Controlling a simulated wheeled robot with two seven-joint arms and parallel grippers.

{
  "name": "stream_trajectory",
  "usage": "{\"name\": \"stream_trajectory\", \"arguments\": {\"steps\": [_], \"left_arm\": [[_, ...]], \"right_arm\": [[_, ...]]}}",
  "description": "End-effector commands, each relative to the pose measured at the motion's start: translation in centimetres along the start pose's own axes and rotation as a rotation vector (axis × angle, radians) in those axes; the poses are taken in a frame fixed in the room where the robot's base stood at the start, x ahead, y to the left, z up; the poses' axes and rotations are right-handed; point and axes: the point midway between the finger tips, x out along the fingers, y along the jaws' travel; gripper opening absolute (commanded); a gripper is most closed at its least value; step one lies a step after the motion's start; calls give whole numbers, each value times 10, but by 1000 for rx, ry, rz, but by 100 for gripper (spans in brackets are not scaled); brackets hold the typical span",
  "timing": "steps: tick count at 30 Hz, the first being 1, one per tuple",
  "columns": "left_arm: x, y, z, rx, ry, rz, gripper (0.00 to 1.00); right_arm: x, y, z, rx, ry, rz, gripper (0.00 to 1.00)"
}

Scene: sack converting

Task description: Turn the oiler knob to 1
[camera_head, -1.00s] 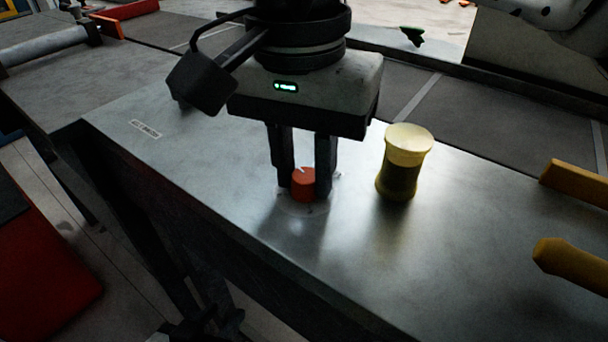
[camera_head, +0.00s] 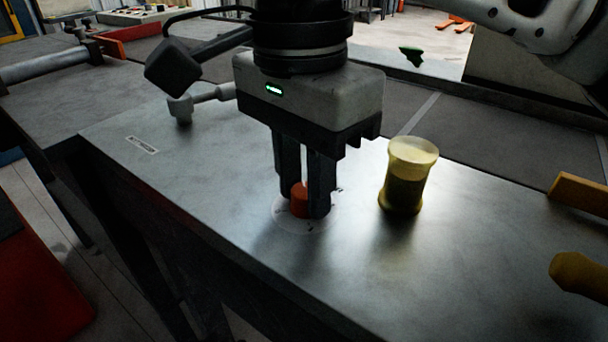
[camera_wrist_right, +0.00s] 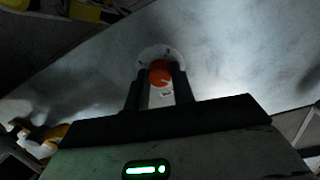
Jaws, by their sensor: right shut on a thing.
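The oiler knob is a small orange-red knob (camera_head: 299,203) on a pale round dial plate (camera_head: 290,228) set in the metal table top. It also shows in the right wrist view as an orange disc (camera_wrist_right: 160,72). My right gripper (camera_head: 306,204) comes down from above with its two dark fingers shut on the knob, one on each side. In the right wrist view the fingers (camera_wrist_right: 160,88) flank the knob. The dial's marks are too small and partly covered to read. My left gripper is not in view.
A yellow-topped oiler cup (camera_head: 407,176) stands just right of my right gripper. Yellow bars (camera_head: 580,195) jut in at the right edge. A grey T-shaped fitting (camera_head: 181,107) stands behind on the left. The table front is clear.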

Motion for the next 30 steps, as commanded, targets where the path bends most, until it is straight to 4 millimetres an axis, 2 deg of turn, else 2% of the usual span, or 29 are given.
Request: {"name": "stream_trajectory", "arguments": {"steps": [6, 7, 9, 20, 23, 30], "left_arm": [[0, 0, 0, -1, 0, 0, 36], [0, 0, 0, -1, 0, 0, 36], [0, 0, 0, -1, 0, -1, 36], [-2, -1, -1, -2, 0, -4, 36], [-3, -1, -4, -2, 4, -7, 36], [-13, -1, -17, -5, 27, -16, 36]], "right_arm": [[-2, 0, -2, 3, 3, -4, 2], [-2, 0, -2, 3, 3, -4, 30], [-2, 0, -2, 3, 3, -4, 47], [-6, 0, 0, -1, 1, -2, 47], [-18, -1, 0, 0, 1, -3, 47], [-74, 0, 0, 1, 1, -4, 47]]}}
